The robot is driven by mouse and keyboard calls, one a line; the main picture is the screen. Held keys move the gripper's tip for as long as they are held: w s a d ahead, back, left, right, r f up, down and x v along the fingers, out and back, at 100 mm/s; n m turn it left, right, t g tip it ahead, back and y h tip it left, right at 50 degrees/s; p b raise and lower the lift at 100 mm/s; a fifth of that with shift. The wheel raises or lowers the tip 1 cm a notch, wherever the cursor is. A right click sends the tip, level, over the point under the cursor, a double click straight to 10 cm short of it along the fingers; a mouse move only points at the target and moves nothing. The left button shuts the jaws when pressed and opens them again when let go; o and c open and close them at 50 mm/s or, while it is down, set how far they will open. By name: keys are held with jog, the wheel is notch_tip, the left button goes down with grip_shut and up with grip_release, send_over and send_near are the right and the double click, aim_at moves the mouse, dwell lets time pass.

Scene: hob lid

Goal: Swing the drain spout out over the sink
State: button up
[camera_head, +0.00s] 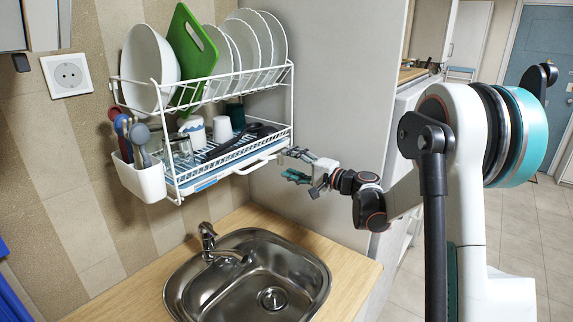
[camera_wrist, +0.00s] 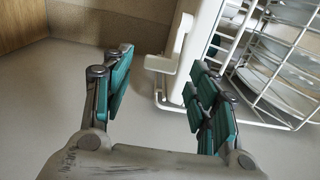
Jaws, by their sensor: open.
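The drain spout (camera_head: 256,167) is a white piece at the lower right front of the white dish rack (camera_head: 235,152). In the wrist view the spout (camera_wrist: 176,50) is a white bar with a short bent end, lying between the two fingertips in the picture. My gripper (camera_head: 287,165) is open and empty, just right of the spout. In the wrist view my gripper (camera_wrist: 163,60) has a teal-padded finger on each side. I cannot tell whether a finger touches the spout. The steel sink (camera_head: 215,286) is set in the counter below the rack.
A tap (camera_head: 210,241) stands at the sink's back left. The rack holds plates, a bowl (camera_head: 149,65), a green board (camera_head: 192,60) and cups. A utensil holder (camera_head: 139,178) hangs at its left. A tall grey panel (camera_head: 345,90) stands behind my gripper. The air above the sink is clear.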

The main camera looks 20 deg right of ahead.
jog(key=shift+x, duration=1.15)
jog(key=c, duration=1.1)
jog(key=shift+o, duration=0.2)
jog(key=shift+s, duration=0.1)
